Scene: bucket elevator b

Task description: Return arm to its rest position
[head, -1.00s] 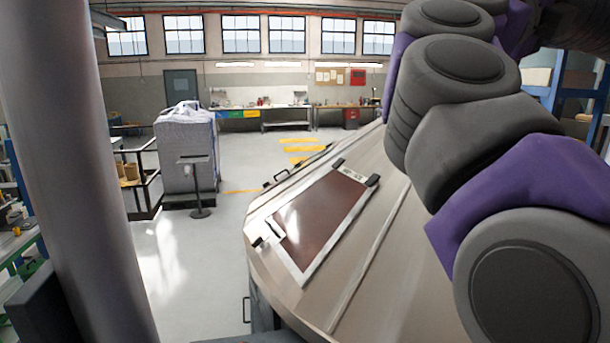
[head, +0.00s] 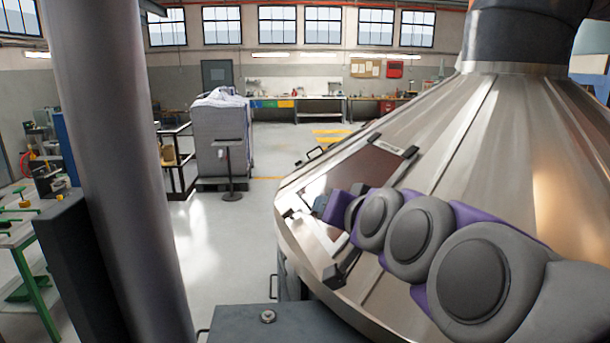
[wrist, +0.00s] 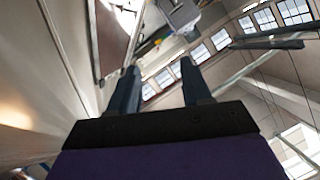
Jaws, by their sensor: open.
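My arm, in grey and purple, reaches across the right of the head view in front of a large conical metal housing (head: 480,130). My gripper (wrist: 162,85) shows in the wrist view with its two dark fingers apart and nothing between them. In the head view the end of the arm is near the brown hatch panel (head: 375,166) on the housing's slope and covers part of it. The panel (wrist: 112,35) also shows in the wrist view, up and left of the fingers. I cannot tell whether any part of the arm touches the housing.
A thick grey post (head: 115,150) stands close on the left. A grey cabinet top (head: 290,325) lies at the bottom centre. A wrapped pallet stack (head: 218,140) and a stand (head: 230,170) are farther off.

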